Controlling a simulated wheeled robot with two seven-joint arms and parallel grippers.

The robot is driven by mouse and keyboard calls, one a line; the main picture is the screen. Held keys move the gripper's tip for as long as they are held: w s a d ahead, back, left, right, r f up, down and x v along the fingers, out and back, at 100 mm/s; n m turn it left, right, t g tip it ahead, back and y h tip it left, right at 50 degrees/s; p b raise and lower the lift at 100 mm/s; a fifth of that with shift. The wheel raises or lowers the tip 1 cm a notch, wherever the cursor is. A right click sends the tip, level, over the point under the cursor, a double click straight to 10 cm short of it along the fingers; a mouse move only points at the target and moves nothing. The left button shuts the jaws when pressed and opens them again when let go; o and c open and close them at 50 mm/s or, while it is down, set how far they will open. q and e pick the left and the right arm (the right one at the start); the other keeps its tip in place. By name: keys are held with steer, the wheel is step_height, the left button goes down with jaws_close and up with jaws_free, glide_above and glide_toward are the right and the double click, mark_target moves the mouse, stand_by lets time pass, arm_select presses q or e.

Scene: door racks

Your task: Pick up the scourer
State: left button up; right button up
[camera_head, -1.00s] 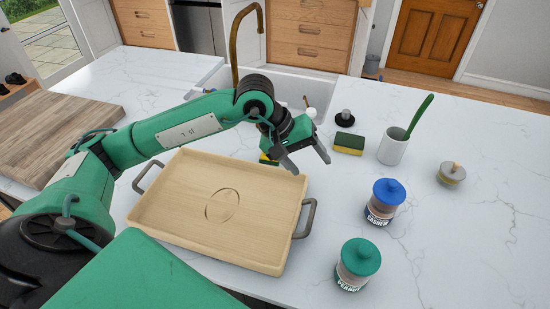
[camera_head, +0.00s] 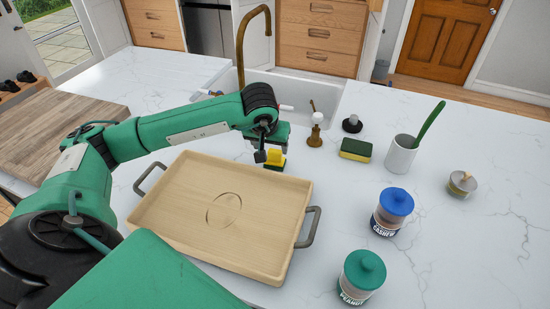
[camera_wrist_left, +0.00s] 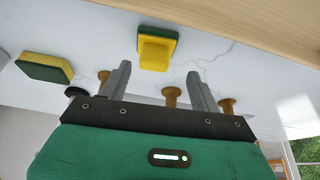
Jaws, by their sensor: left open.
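A scourer (camera_head: 275,159) with a yellow raised grip on a dark green base stands on the white counter, just behind the wooden tray. In the left wrist view the scourer (camera_wrist_left: 157,50) lies ahead of the fingertips, roughly centred between them. My left gripper (camera_head: 270,150) is over the scourer in the head view and partly hides it. In the left wrist view the left gripper (camera_wrist_left: 159,70) has its fingers wide apart with nothing held between them. A flat yellow-and-green sponge (camera_head: 355,149) lies farther right; it also shows in the left wrist view (camera_wrist_left: 45,68). My right gripper is not in view.
The wooden tray (camera_head: 165,215) with grey handles is close in front of the scourer. A brown dispenser (camera_head: 315,137), a white cup (camera_head: 401,155) with a green brush and two lidded jars, blue (camera_head: 396,203) and green (camera_head: 364,271), stand to the right. The sink (camera_head: 300,90) lies behind.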

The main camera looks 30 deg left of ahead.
mark_target(275, 150)
arm_select(q)
steer(key=p+x, duration=0.1)
steer(key=x, duration=0.1)
steer(key=p+x, duration=0.1)
steer(key=x, duration=0.1)
steer(key=shift+w+d, duration=0.3)
steer(key=shift+w+f, duration=0.2)
steer(key=shift+f, duration=0.35)
steer(key=c, duration=1.1)
steer(key=shift+r, duration=0.1)
steer(key=shift+r, duration=0.45)
steer(key=shift+r+b, duration=1.85)
steer(key=shift+r, duration=7.65)
